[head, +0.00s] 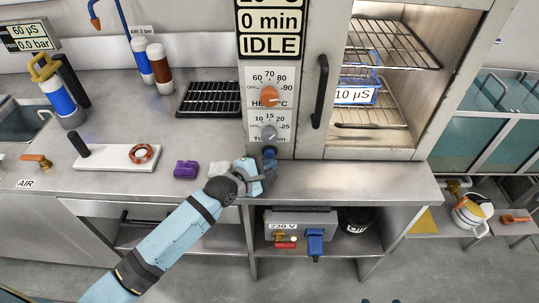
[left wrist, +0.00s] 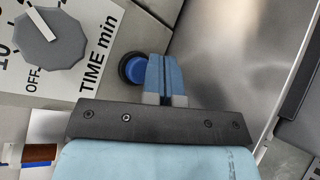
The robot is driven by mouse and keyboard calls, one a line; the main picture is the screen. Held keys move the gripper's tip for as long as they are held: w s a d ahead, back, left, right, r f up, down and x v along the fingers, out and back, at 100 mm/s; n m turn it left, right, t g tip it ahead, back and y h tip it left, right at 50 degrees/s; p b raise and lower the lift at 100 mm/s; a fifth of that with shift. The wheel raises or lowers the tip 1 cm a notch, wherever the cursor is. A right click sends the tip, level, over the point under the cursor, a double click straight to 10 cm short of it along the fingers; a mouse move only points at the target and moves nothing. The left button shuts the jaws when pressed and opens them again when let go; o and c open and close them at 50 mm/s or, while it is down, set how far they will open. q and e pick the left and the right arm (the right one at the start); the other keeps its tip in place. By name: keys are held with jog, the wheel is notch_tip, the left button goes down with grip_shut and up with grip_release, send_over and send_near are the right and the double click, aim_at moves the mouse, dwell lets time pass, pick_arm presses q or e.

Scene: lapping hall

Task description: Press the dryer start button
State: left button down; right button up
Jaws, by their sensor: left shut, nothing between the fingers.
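The dryer's control panel has a blue round start button (head: 270,152) in a dark collar, below the time dial (head: 269,132). The display (head: 271,20) reads 0 min and IDLE. My left gripper (head: 268,166) is shut and empty, just below the button in the head view. In the left wrist view the blue button (left wrist: 134,69) shows just left of my shut fingertips (left wrist: 163,62). I cannot tell whether they touch it. The dryer door with its black handle (head: 320,92) stands at the panel's right.
A purple block (head: 186,169) and a white board (head: 113,158) lie on the steel bench left of my arm. Bench right of the gripper is clear.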

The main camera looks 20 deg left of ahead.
pick_arm(q)
jog(key=shift+w, duration=0.1)
jog(key=shift+w+a+p, duration=0.1)
jog(key=shift+w+p, duration=0.2)
jog(key=shift+w+a, duration=0.2)
jog(key=shift+w, duration=0.3)
dwell(0.8)
jog(key=shift+s+d+r+p, duration=0.1)
jog(key=shift+s+d+p, duration=0.05)
jog(key=shift+s+p, duration=0.3)
jog(key=shift+s+d+p, duration=0.1)
jog(key=shift+s+p, duration=0.3)
